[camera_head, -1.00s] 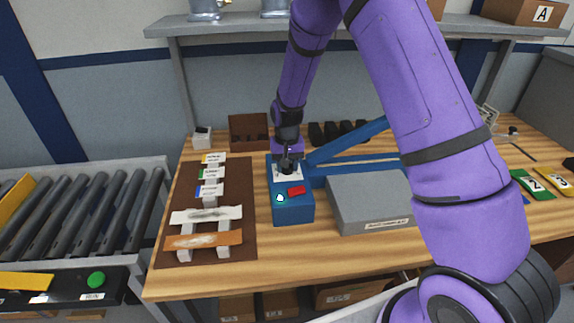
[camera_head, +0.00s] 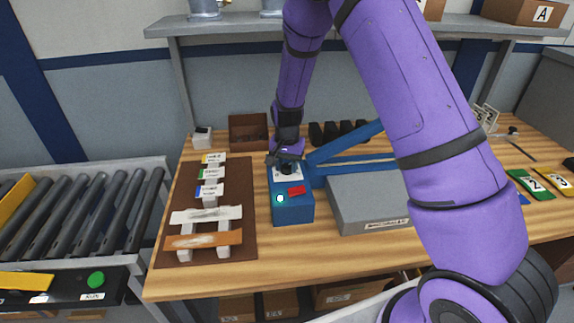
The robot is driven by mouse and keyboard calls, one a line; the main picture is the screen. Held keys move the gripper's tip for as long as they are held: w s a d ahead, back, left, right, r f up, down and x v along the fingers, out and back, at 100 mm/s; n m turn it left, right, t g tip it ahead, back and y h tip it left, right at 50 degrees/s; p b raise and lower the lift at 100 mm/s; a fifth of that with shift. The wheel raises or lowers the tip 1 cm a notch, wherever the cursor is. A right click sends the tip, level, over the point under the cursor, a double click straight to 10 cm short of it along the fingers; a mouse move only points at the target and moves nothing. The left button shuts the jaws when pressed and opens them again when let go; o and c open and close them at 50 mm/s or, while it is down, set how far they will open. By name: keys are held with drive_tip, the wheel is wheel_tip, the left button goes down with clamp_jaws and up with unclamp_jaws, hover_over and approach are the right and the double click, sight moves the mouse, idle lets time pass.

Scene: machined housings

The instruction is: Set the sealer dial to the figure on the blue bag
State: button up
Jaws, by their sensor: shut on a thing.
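The blue sealer (camera_head: 293,210) stands on the wooden bench, its long blue arm (camera_head: 350,142) raised to the right. Its front box has a white dial plate (camera_head: 279,178), a red switch (camera_head: 297,190) and a lit lamp (camera_head: 280,199). My gripper (camera_head: 287,164) points down at the dark dial knob (camera_head: 287,170) and is shut on it; the dial's marks are too small to read. At the right lie a green bag (camera_head: 531,183) marked 2 and a yellow bag (camera_head: 557,181) marked 3. Only a small blue piece (camera_head: 523,199) shows beside my arm, and no figure shows on it.
A brown board (camera_head: 180,240) with several labelled strips lies left of the sealer. A grey block (camera_head: 365,203) stands right of it. A brown bin (camera_head: 248,131) and dark blocks stand behind. A roller conveyor (camera_head: 80,215) is at the left.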

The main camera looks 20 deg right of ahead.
sight(287, 165)
drive_tip(key=o, duration=0.9)
wheel_tip(287, 165, up, 11)
drive_tip(key=shift+f, duration=0.1)
idle(0.4)
